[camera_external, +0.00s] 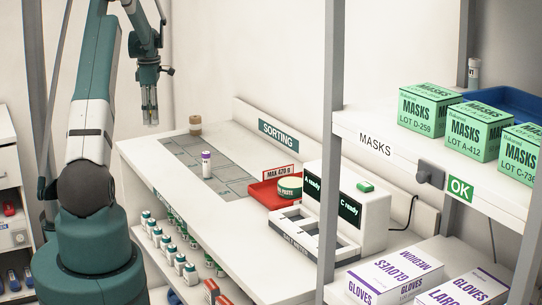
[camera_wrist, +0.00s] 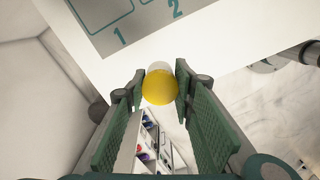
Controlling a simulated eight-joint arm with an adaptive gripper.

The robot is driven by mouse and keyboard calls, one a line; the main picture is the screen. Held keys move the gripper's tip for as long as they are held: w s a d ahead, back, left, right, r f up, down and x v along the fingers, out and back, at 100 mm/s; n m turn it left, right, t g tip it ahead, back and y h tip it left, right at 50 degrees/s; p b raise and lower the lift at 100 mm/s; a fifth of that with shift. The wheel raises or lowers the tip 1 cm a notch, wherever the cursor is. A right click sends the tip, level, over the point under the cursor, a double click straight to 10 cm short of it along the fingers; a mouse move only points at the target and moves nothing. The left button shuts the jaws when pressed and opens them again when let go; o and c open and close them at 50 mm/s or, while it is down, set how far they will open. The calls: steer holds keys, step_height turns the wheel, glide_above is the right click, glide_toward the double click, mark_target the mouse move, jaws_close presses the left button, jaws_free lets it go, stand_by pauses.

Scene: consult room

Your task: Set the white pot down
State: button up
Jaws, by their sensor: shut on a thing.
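My gripper (camera_wrist: 160,88) is shut on a small pot with a yellow end (camera_wrist: 160,90) and a whitish part (camera_wrist: 159,66) behind it, which I take to be the white pot. The pot sits between the fingertips. In the external view my gripper (camera_external: 150,108) hangs pointing down, above the level of the sorting table (camera_external: 140,151) near its far left end. The pot is too small to make out clearly there. In the wrist view the pot overlaps the table's edge.
A grey mat (camera_external: 235,183) with numbered outlines lies on the table. A red tray (camera_external: 262,192) holds a green-labelled tin (camera_external: 289,187). A white device (camera_external: 360,215) stands to the right.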

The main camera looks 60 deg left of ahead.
steer(key=shift+f, duration=3.15)
steer(key=shift+f, duration=1.85)
steer(key=shift+f, duration=0.15)
steer(key=o, duration=0.4)
steer(key=shift+c, duration=0.2)
steer(key=o, duration=0.4)
steer(key=shift+o, duration=0.2)
